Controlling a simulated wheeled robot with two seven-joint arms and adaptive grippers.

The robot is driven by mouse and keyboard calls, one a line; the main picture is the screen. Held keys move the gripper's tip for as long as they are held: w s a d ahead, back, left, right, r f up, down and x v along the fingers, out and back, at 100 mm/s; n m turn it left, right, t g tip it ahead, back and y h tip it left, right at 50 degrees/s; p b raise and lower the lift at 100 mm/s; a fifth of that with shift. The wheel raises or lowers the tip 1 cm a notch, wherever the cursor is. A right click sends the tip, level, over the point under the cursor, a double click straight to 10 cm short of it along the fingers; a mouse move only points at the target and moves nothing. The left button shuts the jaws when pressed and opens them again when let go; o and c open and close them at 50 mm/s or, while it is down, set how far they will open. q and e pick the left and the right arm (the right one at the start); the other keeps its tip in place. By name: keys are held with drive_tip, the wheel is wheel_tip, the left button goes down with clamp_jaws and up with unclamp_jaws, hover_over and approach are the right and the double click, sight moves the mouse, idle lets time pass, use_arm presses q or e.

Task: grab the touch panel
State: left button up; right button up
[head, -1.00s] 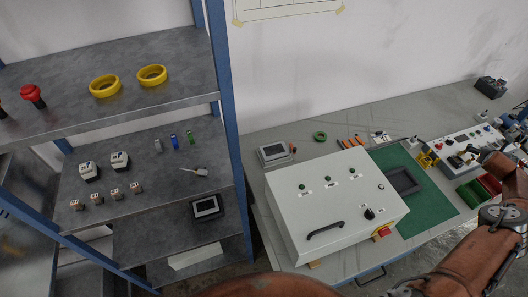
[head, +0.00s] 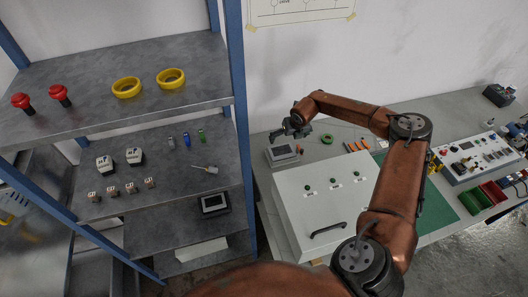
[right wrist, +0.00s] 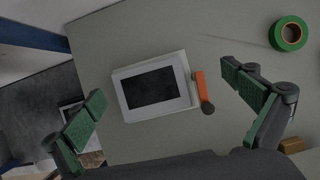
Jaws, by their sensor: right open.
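A touch panel (head: 284,154) with a light frame and dark screen lies on the grey workbench, behind the white control box. It shows whole in the right wrist view (right wrist: 152,87), flat on the bench. A second, similar panel (head: 215,203) with a dark frame sits on a lower shelf of the rack. My right gripper (head: 283,133) is over the bench panel, open and empty. In the right wrist view its two green-padded fingers are spread to either side of that panel, not touching it. My left gripper is not in view.
A green tape roll (head: 327,138) lies further right. The white control box (head: 318,195) stands in front of the panel. The blue rack post (head: 240,130) is to the left.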

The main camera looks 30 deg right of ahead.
sight(279, 145)
drive_tip(key=shift+w+a+r, duration=0.15)
drive_tip(key=shift+a+r, duration=0.05)
drive_tip(key=shift+a, duration=0.75)
drive_tip(key=shift+w+a+f, duration=0.15)
drive_tip(key=shift+a+f, duration=0.05)
drive_tip(key=shift+a, duration=0.05)
drive_tip(key=x, duration=0.6)
drive_tip(key=shift+w+a+f, duration=0.15)
drive_tip(key=shift+f, duration=0.05)
drive_tip(key=shift+w+f, duration=0.2)
drive_tip(key=shift+f, duration=0.2)
drive_tip(key=shift+c, duration=0.7)
drive_tip(key=shift+r, duration=0.1)
drive_tip(key=c, duration=1.4)
